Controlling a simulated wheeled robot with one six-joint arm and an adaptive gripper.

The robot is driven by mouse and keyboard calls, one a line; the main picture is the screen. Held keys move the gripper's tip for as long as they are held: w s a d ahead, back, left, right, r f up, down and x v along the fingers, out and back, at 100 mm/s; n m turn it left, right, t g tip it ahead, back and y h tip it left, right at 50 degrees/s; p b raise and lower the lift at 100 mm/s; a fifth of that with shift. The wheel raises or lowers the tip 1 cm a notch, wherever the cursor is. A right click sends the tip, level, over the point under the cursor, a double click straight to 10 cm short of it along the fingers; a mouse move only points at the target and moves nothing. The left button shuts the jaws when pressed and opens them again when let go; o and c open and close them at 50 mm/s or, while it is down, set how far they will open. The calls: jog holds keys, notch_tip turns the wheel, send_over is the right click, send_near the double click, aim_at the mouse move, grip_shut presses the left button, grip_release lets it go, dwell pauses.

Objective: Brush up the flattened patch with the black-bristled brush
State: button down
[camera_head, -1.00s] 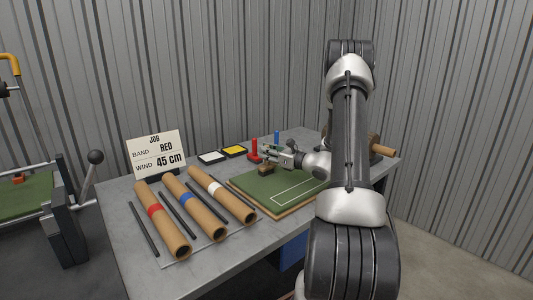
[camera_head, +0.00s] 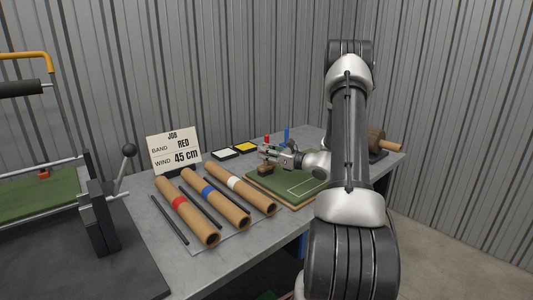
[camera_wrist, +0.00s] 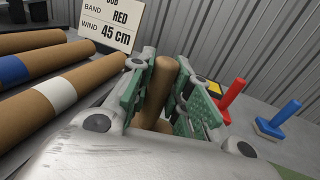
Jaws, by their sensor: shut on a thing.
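My gripper (camera_head: 268,158) is shut on the brown wooden handle of a brush (camera_head: 265,169). In the wrist view the handle (camera_wrist: 163,80) stands between the green finger pads (camera_wrist: 160,100). The bristles are hidden or too small, so their colour cannot be told. In the head view the brush is over the left back part of a green turf mat (camera_head: 281,186); whether it touches the turf cannot be told. A white outlined rectangle (camera_head: 305,188) marks the mat's right part, partly behind my arm. No flattening is clear inside it.
Cardboard tubes with red (camera_head: 180,203), blue (camera_head: 208,191) and white (camera_head: 233,183) bands lie left of the mat. Red (camera_wrist: 228,100) and blue (camera_wrist: 279,120) upright-handled tools and white and yellow pads (camera_head: 245,147) stand behind. A job sign (camera_head: 174,150) and a lever machine (camera_head: 97,215) are at left.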

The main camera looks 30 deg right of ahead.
notch_tip(320, 180, up, 2)
jog(key=shift+d, duration=0.15)
jog(key=shift+r, duration=3)
